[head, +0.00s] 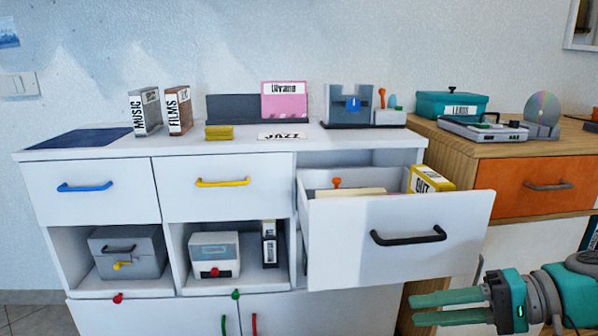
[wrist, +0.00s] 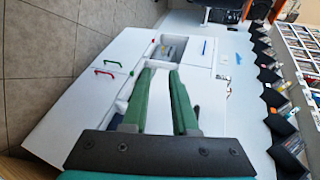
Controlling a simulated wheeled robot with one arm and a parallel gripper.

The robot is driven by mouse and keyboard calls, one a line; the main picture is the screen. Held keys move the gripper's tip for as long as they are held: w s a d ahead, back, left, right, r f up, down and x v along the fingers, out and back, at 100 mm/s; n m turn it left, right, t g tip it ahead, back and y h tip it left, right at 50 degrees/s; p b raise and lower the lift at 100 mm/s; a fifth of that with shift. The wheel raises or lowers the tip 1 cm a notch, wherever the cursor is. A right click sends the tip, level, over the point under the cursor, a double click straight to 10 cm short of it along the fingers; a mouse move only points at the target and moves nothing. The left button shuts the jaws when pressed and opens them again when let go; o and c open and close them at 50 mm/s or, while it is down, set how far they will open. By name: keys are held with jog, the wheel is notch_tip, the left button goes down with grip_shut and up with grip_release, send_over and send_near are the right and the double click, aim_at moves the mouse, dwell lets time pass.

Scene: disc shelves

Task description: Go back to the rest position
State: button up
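My gripper (head: 416,309) is at the lower right of the head view, in front of and below the pulled-out white drawer (head: 350,245). Its two green fingers point left and stand apart with nothing visible between them. The wrist view also shows my gripper (wrist: 161,71) with its green fingers apart and empty. The white cabinet (wrist: 122,55) lies beyond them, turned sideways in that view. The open drawer has a black handle (head: 408,237) and holds an orange-knobbed item (head: 337,183) and a yellow box (head: 432,179) marked OUT.
On the cabinet top stand the MUSIC box (head: 146,111), the FILMS box (head: 179,110) and a pink card (head: 284,102). A wooden cabinet with an orange drawer (head: 535,186) is at the right, with a disc player (head: 482,129) on top. Tiled floor (wrist: 45,40) shows in the wrist view.

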jog(key=s+a+f+n+g+h+p, duration=0.3)
jog(key=s+a+f+g+h, duration=0.4)
jog(key=a, duration=0.5)
jog(key=s+d+f+n+h+p, duration=0.1)
jog(key=s+d+f+h+p, duration=0.1)
jog(key=s+d+f+h, duration=0.2)
jog(key=shift+s+d+f+t+h, duration=0.25)
jog(key=shift+s+d+h, duration=0.4)
jog(key=shift+s+h, duration=0.7)
jog(key=shift+s+r, duration=0.1)
